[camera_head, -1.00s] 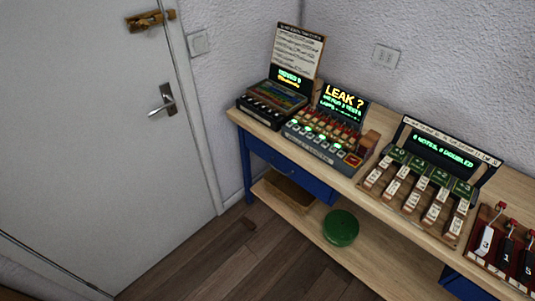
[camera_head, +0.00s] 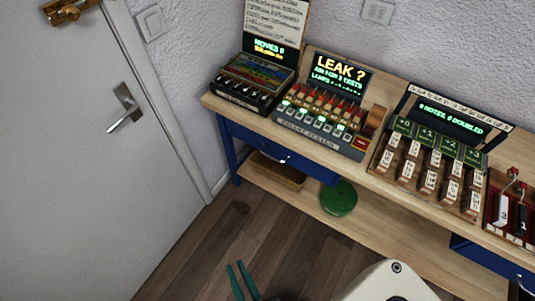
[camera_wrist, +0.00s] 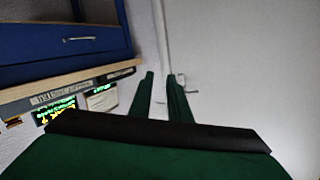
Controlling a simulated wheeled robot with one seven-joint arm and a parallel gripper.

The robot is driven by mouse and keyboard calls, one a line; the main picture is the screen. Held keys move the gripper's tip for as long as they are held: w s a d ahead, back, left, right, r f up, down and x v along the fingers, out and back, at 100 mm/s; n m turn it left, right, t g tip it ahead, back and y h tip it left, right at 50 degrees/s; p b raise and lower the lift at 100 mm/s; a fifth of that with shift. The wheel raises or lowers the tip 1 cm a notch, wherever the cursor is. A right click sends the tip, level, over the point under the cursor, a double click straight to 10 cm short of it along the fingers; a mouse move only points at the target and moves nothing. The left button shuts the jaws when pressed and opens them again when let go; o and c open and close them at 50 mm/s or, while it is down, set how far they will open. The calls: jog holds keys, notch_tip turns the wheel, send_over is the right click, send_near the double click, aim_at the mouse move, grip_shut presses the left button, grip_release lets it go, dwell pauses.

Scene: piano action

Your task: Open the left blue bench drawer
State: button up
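The left blue bench drawer (camera_head: 270,152) sits under the left part of the wooden bench top, and its front looks flush. Its metal handle (camera_head: 283,158) shows as a small bright bar. In the wrist view the blue drawer front (camera_wrist: 45,42) is at upper left, with its silver handle (camera_wrist: 80,39). My gripper (camera_head: 235,265) is low in the head view, in front of the bench and apart from the drawer. Its two green fingers also show in the wrist view (camera_wrist: 160,75), with a gap between them and nothing held.
Several panels with screens and keys stand on the bench top (camera_head: 205,100). A green round object (camera_head: 338,198) and a brown box (camera_head: 275,172) are on the lower shelf. A white door (camera_head: 70,190) stands at left. The wooden floor (camera_head: 200,245) before the bench is open.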

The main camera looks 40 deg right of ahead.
jog(key=w+d+f+m+h, duration=0.3)
jog(key=w+d+f+m, duration=0.25)
jog(key=w+m, duration=0.2)
jog(key=m+g+h, duration=0.4)
jog(key=m+h, duration=0.3)
jog(key=m, duration=0.8)
send_near(269, 156)
jog(key=x, duration=1)
jog(key=shift+w+f, duration=0.1)
jog(key=shift+f, duration=0.15)
grip_shut()
